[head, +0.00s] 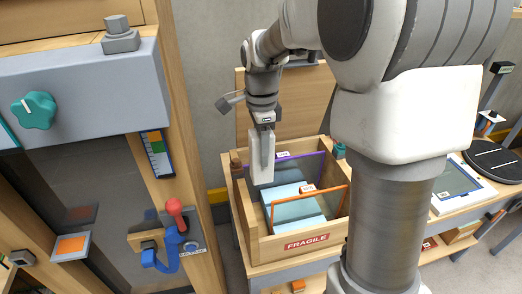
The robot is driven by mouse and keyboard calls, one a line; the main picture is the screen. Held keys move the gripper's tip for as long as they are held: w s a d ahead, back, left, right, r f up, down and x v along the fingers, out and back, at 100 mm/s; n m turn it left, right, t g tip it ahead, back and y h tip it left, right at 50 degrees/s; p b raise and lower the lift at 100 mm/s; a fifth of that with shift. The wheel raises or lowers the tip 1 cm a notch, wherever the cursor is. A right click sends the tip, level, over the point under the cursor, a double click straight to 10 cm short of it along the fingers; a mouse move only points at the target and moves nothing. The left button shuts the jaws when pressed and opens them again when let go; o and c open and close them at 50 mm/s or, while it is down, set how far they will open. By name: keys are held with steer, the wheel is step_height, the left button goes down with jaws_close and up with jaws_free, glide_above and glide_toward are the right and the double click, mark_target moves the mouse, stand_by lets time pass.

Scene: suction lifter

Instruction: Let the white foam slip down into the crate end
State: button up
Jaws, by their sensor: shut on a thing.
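The white foam (262,163) is a pale upright slab hanging below my gripper (264,122). My gripper is shut on its top and points down. The foam's lower end is over the left part of the wooden crate (262,248), near its left wall; I cannot tell whether it touches anything. The crate has a red FRAGILE label on its front. Inside it lie pale blue panels (298,210), with a purple-edged frame and an orange-edged frame (335,199) standing across them. The gripper's fingertips are small and partly hidden.
A wooden lid or board (290,105) stands behind the crate. At left is a cabinet with a green knob (34,110), a red-tipped lever (175,207) and a blue handle (163,252). My arm hides the area right of the crate. A black round plate (492,160) sits on the right bench.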

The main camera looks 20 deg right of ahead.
mark_target(261, 168)
stand_by(0.5)
steer(key=shift+f+b, duration=2.35)
steer(key=shift+f, duration=0.9)
step_height(261, 168, down, 14)
steer(key=shift+f, duration=0.25)
stand_by(1.0)
steer(key=o, duration=1.4)
steer(key=shift+r, duration=0.15)
